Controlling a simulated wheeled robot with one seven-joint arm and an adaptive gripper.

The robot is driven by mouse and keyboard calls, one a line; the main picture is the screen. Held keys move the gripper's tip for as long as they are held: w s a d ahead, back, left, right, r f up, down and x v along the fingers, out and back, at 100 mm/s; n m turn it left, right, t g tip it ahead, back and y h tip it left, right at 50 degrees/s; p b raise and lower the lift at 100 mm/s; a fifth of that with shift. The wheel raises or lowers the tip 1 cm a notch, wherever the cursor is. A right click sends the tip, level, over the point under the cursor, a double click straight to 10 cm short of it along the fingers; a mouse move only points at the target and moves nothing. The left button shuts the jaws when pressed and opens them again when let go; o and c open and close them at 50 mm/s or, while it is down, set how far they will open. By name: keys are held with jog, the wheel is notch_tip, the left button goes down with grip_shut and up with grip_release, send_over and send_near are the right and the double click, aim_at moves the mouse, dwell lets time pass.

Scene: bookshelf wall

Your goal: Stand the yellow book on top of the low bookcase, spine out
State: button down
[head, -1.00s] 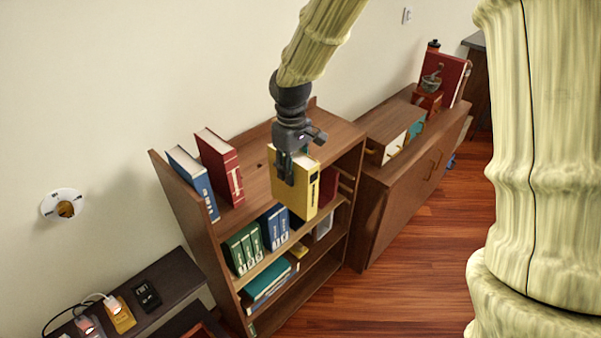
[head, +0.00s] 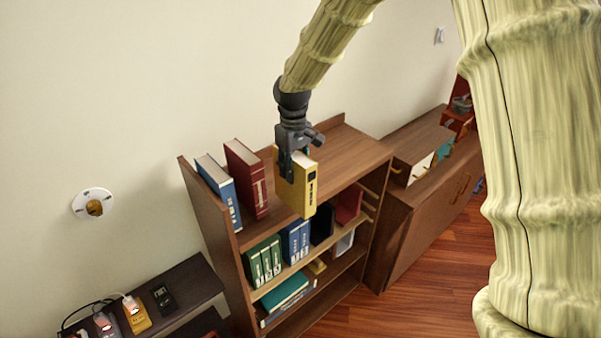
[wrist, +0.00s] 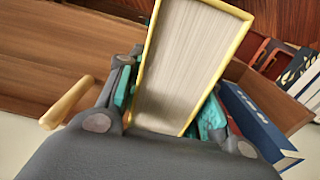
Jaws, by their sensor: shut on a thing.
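The yellow book (head: 297,190) is upright in my gripper (head: 294,165), with its dark-labelled spine facing out from the wall. My gripper is shut on it from above. In the wrist view the book's page edges (wrist: 185,65) show between my gripper's fingers (wrist: 165,105). The low bookcase (head: 345,158) has a brown wooden top, and the book overlaps its top and front edge in the head view. I cannot tell whether the book's lower edge touches the top.
A blue book (head: 220,190) and a red book (head: 246,178) stand at the left end of the bookcase top. The top right of the book is clear. A cabinet (head: 400,215) stands to the right. Green books (head: 262,262) are on the shelf below.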

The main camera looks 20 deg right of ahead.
jog(key=w+a+f, duration=0.1)
jog(key=w+a, duration=0.3)
jog(key=w, duration=0.5)
jog(key=shift+a+f, duration=0.15)
dwell(0.4)
jog(key=shift+w, duration=0.1)
jog(key=shift+f, duration=0.1)
dwell(0.3)
